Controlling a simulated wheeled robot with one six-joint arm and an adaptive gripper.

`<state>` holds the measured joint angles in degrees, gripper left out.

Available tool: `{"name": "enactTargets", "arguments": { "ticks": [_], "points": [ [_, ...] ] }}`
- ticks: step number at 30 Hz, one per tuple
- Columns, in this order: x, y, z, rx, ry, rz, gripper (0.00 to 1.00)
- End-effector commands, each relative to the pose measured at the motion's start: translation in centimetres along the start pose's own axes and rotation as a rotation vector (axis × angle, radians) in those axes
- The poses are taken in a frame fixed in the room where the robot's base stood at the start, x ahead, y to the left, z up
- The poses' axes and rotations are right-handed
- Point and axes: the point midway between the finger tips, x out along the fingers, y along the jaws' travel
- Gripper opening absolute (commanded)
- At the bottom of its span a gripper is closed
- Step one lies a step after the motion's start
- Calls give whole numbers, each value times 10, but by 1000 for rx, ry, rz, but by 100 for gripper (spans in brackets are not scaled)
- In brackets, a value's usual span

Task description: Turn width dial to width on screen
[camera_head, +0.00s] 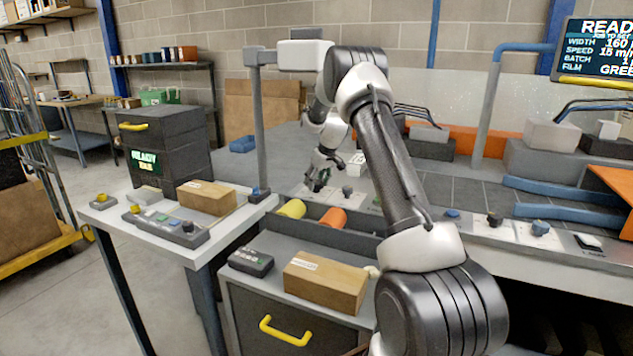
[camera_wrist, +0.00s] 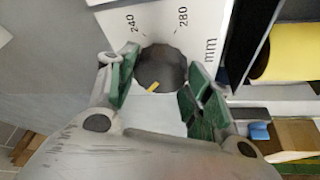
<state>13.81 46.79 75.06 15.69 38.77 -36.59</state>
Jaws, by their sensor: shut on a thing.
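The width dial (camera_wrist: 162,66) is a round dark grey knob with a short yellow pointer mark, seen in the wrist view. It sits on a white panel (camera_wrist: 190,18) printed 240, 280 and mm. The pointer shows on the side of the knob near my palm, away from the 240 and 280 marks. My gripper (camera_wrist: 160,80) has its green pads on either side of the knob, shut on it. In the head view my gripper (camera_head: 318,182) is down at the panel and hides the dial. The screen (camera_head: 600,48) at top right reads READY, and its width line begins with 160.
Yellow (camera_head: 292,208) and orange (camera_head: 330,219) rolls lie in a trough in front of the panel. A cardboard box (camera_head: 326,281) and a dark control box (camera_head: 251,262) sit on the near cabinet. More knobs (camera_head: 540,228) stand on the panel to the right.

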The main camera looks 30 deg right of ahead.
Motion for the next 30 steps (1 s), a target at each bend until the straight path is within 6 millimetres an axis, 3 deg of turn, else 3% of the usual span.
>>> {"name": "enactTargets", "arguments": {
  "ticks": [12, 27, 28, 30],
  "points": [
    [0, 1, 0, -158, -1, -64, 26],
    [0, 1, 1, -175, -3, -71, 26],
    [0, 1, 1, -175, -3, -71, 52],
    [0, 1, 1, -175, -2, -71, 65]
  ]
}}
